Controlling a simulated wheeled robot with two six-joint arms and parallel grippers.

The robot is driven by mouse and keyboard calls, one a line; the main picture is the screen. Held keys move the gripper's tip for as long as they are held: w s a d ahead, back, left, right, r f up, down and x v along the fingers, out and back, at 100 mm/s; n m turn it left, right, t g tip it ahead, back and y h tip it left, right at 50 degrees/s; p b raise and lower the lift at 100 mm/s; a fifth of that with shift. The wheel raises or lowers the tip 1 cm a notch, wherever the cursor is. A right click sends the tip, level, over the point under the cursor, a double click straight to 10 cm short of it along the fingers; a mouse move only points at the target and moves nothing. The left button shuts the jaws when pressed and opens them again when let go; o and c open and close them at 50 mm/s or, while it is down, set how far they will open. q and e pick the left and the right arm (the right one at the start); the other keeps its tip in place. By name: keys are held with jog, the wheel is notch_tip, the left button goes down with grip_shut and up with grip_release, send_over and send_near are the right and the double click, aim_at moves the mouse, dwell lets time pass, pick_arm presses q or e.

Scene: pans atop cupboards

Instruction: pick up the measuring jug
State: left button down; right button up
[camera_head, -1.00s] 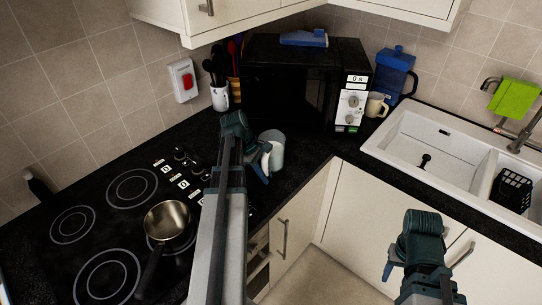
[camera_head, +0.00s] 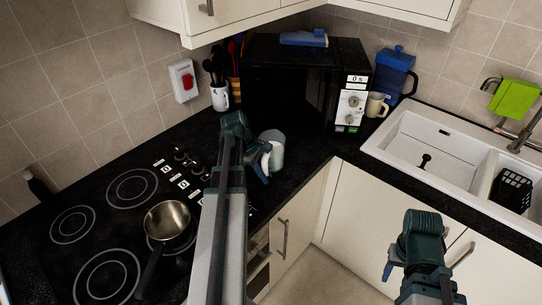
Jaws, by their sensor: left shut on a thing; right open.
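The measuring jug (camera_head: 275,148) is a pale, whitish vessel with a handle on its left side. It is on or just above the black worktop in front of the microwave; I cannot tell which. My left gripper (camera_head: 264,166) reaches in from the left and is shut on the jug at its handle side. The gripper and arm hide part of the jug's left side. My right gripper (camera_head: 391,268) is open and empty, low in front of the cupboard doors at the right.
A black microwave (camera_head: 295,90) stands behind the jug. A saucepan (camera_head: 167,220) is on the hob (camera_head: 108,276) at the left. A utensil pot (camera_head: 219,97), a cream mug (camera_head: 377,105) and a blue container (camera_head: 394,74) stand at the back. A white sink (camera_head: 435,180) is at the right.

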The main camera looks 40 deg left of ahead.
aim_at(265, 156)
pick_arm(q)
jog(key=shift+r, duration=0.15)
notch_tip(265, 156, up, 10)
jog(key=p, duration=1)
